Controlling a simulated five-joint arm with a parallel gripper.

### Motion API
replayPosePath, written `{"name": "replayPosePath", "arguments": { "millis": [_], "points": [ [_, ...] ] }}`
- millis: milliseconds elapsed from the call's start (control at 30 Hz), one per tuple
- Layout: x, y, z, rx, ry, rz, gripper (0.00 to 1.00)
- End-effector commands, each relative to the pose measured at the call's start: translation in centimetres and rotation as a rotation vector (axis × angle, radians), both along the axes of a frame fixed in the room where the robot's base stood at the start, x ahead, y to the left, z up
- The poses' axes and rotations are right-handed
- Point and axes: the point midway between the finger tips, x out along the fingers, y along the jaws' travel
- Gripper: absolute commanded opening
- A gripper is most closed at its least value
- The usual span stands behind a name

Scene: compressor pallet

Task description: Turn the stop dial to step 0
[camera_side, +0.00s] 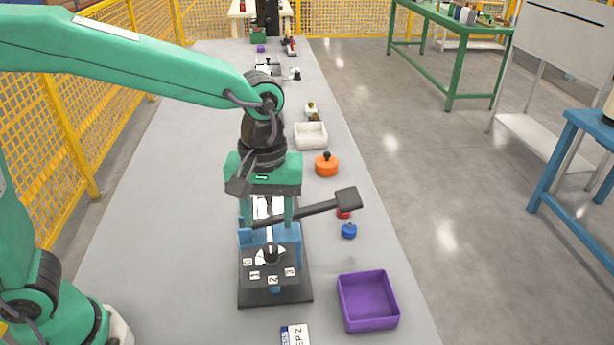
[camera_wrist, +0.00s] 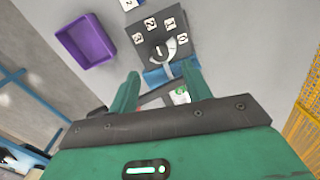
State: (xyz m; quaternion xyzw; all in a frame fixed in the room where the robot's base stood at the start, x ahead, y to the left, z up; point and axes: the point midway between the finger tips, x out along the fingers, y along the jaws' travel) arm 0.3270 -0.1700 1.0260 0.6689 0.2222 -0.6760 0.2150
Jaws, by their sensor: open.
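The stop dial (camera_side: 271,252) sits on a dark block with plates numbered 0 to 3. It has a black knob on a pale disc, and it also shows in the wrist view (camera_wrist: 162,49). I cannot tell surely which number it points to. The 0 plate (camera_side: 247,261) is at the dial's left in the side view.
A dark lever with a square head (camera_side: 348,198) sticks out to the right by my fingers. A purple bin (camera_side: 367,301) stands at the front right. A blue knob (camera_side: 349,231), an orange lidded pot (camera_side: 327,165) and a white tray (camera_side: 311,136) lie further along. The table's left side is clear.

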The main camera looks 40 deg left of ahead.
Motion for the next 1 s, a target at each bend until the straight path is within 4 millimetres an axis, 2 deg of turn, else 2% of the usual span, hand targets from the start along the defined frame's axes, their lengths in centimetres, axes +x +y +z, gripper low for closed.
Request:
{"name": "replayPosePath", "arguments": {
  "millis": [367, 800, 1000],
  "points": [
    [0.0, 0.0, -1.1, 0.0, 0.001, 0.0, 0.49],
    [-0.1, 0.1, -6.1, 0.001, 0.002, -0.001, 0.49],
    [-0.1, 0.2, -7.5, 0.001, 0.001, -0.001, 0.49]
  ]
}}
